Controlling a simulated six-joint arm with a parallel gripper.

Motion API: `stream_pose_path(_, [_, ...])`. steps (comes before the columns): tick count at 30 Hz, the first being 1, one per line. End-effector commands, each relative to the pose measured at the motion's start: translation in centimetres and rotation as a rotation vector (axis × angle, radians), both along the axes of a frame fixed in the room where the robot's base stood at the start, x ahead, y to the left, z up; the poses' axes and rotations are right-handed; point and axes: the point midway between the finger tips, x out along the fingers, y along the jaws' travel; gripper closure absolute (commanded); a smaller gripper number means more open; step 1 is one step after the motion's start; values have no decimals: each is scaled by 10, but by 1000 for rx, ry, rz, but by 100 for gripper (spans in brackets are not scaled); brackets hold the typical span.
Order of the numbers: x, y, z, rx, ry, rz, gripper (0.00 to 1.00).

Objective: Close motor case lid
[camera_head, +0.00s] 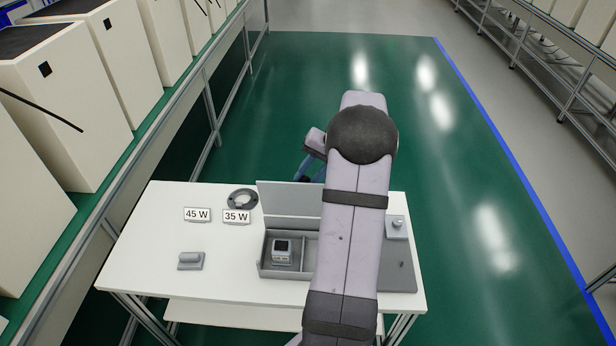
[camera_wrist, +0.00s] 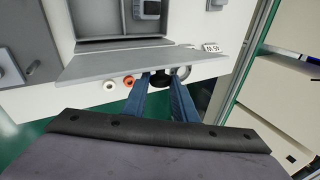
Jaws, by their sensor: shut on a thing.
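The motor case (camera_head: 262,268) stands open on the white table, with a small grey-and-black motor (camera_head: 282,252) in its left compartment. Its flat grey lid (camera_head: 285,200) stands raised along the far side. The lid (camera_wrist: 120,66) also crosses the wrist view in front of the case. My gripper (camera_wrist: 161,77) has its blue fingertips at the lid's outer edge, and is shut on the lid. A dark round thing shows between the fingers; I cannot tell whether it belongs to the lid. In the head view my arm covers the right side of the case and lid.
A white ring (camera_wrist: 109,85) and an orange ring (camera_wrist: 129,80) lie beyond the lid. Signs for 45 W (camera_head: 197,214) and 35 W (camera_head: 236,216), a grey disc (camera_head: 242,199) and a small grey block (camera_head: 190,261) are on the left. The table's front left is mostly clear.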

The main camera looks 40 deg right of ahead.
Motion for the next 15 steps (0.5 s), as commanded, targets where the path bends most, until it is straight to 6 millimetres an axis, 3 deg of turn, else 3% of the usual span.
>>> stream_pose_path(15, [-37, 37, -13, -53, -55, 0, 100])
